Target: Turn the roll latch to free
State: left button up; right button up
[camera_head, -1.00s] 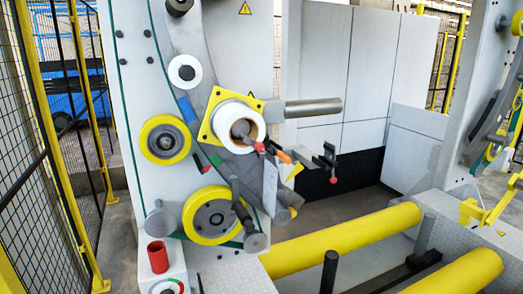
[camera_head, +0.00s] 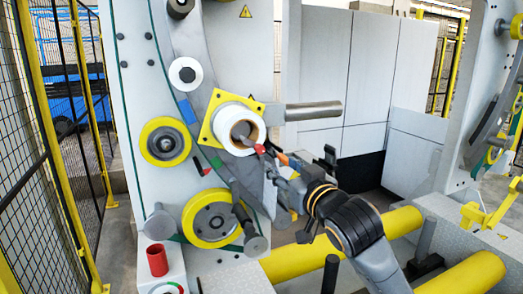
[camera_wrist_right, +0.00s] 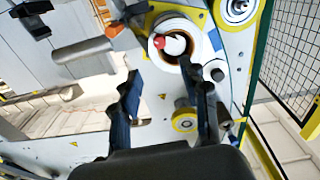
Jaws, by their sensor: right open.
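A white roll (camera_head: 240,117) sits on a yellow square plate (camera_head: 209,126) on the machine's upright panel. A small latch lever with a red tip (camera_head: 260,149) shows at the roll's lower front edge. In the right wrist view the red tip (camera_wrist_right: 160,43) lies over the end of the roll (camera_wrist_right: 176,24). My right gripper (camera_head: 277,172) is just below and right of the red tip in the head view. In the wrist view its two dark fingers (camera_wrist_right: 160,73) are spread, with nothing between them, and the red tip is ahead of them. My left gripper is out of view.
A grey bar (camera_head: 313,110) sticks out right of the roll. Yellow wheels (camera_head: 165,142) and a larger yellow wheel (camera_head: 196,222) stand on the panel. Yellow rollers (camera_head: 402,221) lie low at the right. Mesh fencing is at the left.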

aim_at(262, 150)
jog(key=p+x, duration=0.3)
jog(key=x, duration=1)
jog(key=shift+p, duration=0.4)
jog(key=shift+d, duration=0.1)
jog(key=shift+c, duration=0.2)
grip_shut()
